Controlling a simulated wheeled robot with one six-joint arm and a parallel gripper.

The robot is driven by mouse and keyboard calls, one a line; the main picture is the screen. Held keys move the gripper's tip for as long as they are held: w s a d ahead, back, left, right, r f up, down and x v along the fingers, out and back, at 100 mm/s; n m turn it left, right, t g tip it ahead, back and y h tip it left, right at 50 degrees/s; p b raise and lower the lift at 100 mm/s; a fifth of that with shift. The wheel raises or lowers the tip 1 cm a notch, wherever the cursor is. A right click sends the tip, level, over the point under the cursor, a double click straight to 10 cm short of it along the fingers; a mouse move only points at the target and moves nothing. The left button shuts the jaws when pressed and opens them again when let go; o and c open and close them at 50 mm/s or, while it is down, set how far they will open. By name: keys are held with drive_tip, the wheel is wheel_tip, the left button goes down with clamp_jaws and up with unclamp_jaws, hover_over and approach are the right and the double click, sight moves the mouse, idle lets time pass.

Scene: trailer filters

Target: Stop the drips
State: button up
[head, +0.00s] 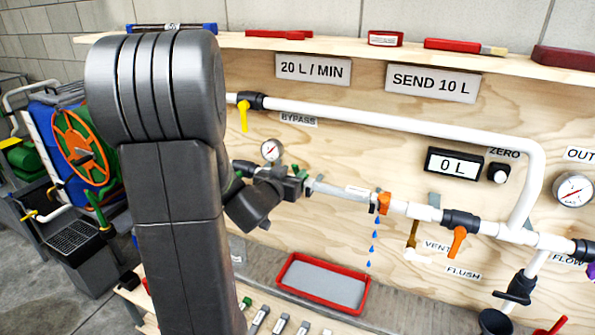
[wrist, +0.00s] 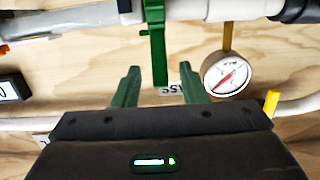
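Blue drips (head: 374,236) fall below the orange fitting (head: 383,203) at the right end of the clear-grey filter section (head: 343,191) of the pipe. Below them is a red-rimmed tray (head: 324,297) with a grey inside. My gripper (wrist: 160,76) is open and empty, with dark green fingers. In the wrist view a green valve handle (wrist: 154,30) on the pipe reaches between the fingers, with visible space on both sides. In the head view my gripper (head: 288,184) is at the pipe's left part, where my arm hides the pipe further left.
A gauge (head: 271,150) sits close to my gripper. Valves have yellow (head: 244,115) and orange (head: 458,242) handles. The white bypass pipe (head: 390,117) runs above. The display (head: 453,166) reads 0 L. Cartridges (head: 260,318) stand below; a shelf (head: 350,46) runs on top.

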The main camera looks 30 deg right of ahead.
drive_tip(key=v, duration=0.8)
drive_tip(key=shift+a, duration=0.2)
drive_tip(key=shift+s+d, duration=0.1)
drive_tip(key=p+x, duration=0.1)
drive_tip(key=x, duration=1.2)
drive_tip(key=shift+w+d, duration=0.2)
drive_tip(key=shift+d, duration=0.1)
